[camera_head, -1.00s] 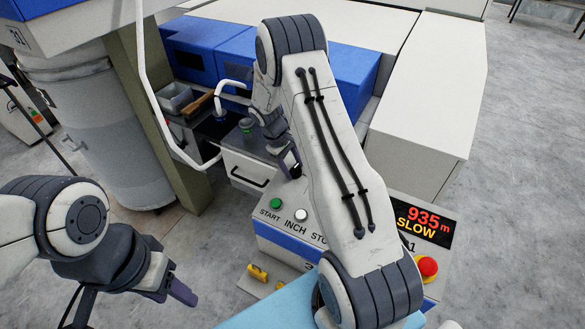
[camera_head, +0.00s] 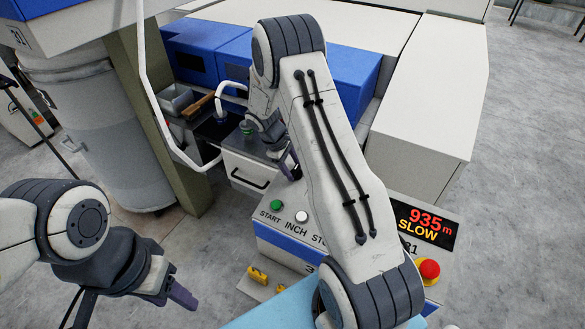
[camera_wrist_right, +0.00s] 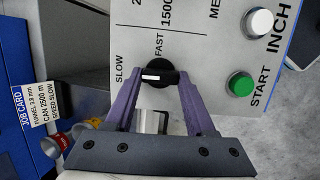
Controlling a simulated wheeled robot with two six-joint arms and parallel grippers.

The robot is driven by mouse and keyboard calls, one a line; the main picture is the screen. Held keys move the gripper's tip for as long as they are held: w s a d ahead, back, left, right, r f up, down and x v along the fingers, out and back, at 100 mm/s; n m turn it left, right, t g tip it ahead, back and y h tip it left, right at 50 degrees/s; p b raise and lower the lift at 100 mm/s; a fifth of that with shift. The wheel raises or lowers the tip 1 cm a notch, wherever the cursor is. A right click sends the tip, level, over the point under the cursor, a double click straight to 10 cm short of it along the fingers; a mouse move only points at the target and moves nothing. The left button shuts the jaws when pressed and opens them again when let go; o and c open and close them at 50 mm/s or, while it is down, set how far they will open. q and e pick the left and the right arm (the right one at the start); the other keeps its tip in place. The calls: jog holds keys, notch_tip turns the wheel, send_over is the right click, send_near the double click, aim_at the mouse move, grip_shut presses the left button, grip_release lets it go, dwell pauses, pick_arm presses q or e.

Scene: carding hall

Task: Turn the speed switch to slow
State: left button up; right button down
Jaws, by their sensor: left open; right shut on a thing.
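The speed switch (camera_wrist_right: 160,74) is a black knob with a white pointer mark, on the grey control panel (camera_wrist_right: 215,55). Its mark points left, towards the word SLOW; FAST is printed above the knob. My right gripper (camera_wrist_right: 160,80) has its purple fingers at both sides of the knob and is shut on it. In the head view my right gripper (camera_head: 289,165) is at the panel's far edge, and my arm hides the switch. The display (camera_head: 425,224) reads 935 m and SLOW. My left gripper (camera_head: 176,288) is open and empty, low at the left, away from the panel.
A green START button (camera_wrist_right: 241,84) and a white INCH button (camera_wrist_right: 260,22) sit near the switch. A red emergency stop (camera_head: 429,268) is at the panel's right. A job card (camera_wrist_right: 37,106) shows in the wrist view. A grey can (camera_head: 110,135) stands at the left.

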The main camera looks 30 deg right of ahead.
jog(key=shift+c, duration=1.2)
grip_release()
jog(key=s+b+v, duration=0.1)
jog(key=b+v, duration=0.1)
jog(key=v, duration=0.8)
jog(key=shift+w+r, duration=0.25)
jog(key=shift+w, duration=0.25)
jog(key=shift+a, duration=0.1)
